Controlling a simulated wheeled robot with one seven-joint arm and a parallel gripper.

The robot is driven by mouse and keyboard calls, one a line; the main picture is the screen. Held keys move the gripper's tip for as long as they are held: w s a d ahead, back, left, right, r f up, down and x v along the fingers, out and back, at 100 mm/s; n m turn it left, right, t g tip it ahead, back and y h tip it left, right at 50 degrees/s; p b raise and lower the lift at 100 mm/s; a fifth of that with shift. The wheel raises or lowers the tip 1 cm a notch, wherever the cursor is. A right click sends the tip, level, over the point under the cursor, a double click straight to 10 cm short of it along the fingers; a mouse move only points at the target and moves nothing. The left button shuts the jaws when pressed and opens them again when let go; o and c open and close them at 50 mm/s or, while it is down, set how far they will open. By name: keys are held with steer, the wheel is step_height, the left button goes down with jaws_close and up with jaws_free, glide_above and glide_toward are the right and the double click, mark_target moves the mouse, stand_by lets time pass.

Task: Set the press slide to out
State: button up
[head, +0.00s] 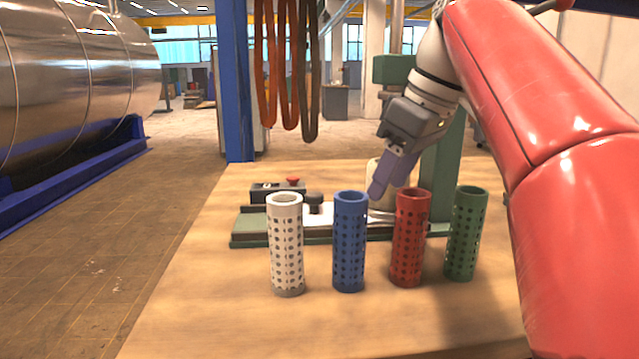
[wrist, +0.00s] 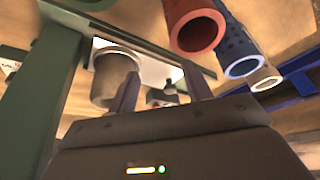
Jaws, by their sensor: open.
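The press has a green column (head: 443,165) and a green base (head: 250,236) on the table. A pale metal slide plate (head: 345,212) lies along the base, with a dark knob (head: 314,199) toward its left. A pale cylindrical cup (head: 375,168) stands on the slide beside the column, partly hidden by my gripper (head: 382,190). My gripper is open, tilted down above the slide, right of the knob. In the wrist view, the knob (wrist: 168,93) shows beyond the gap between the fingers (wrist: 160,75), and the cup (wrist: 110,78) is beside the left finger. Contact with the cup is unclear.
White (head: 285,245), blue (head: 349,240), red (head: 409,238) and green (head: 465,235) perforated tubes stand upright in front of the press. A dark control box with a red button (head: 292,181) sits behind the base. The table's left front (head: 205,300) is clear.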

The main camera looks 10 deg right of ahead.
steer(key=p, duration=0.3)
glide_above(314, 194)
steer(key=s+d, duration=0.2)
steer(key=shift+r, duration=0.2)
steer(key=shift+b+x, duration=0.9)
steer(key=shift+x, duration=1.85)
steer(key=shift+c, duration=0.4)
steer(key=shift+r, duration=0.1)
jaws_close()
